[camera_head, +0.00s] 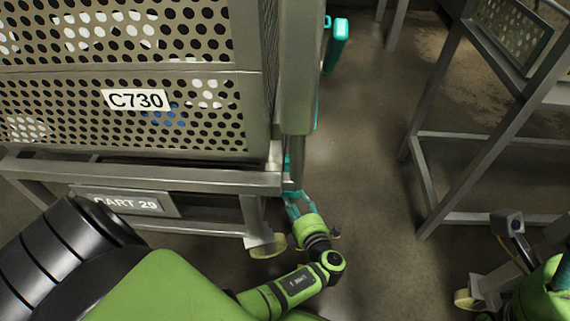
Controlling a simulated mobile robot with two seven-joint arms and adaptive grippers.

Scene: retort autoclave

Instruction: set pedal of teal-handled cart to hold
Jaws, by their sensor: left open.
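The cart with the teal handle (338,45) fills the left of the head view; its plate (123,202) reads CART 29. The handle stands at the cart's far right side. A small teal part (287,163) shows low beside the cart's right corner post, mostly hidden; I cannot tell whether it is the pedal. My left gripper (291,198) is open, just below the cart's lower right corner and close to that teal part. Whether it touches is unclear. Part of my right arm shows at the lower right; its fingers cannot be made out.
A perforated basket labelled C730 (135,100) sits on the cart. A caster (268,246) is beside my left gripper. A grey metal frame (470,140) stands on the right, with another caster (464,299) below. Bare floor (360,140) lies between cart and frame.

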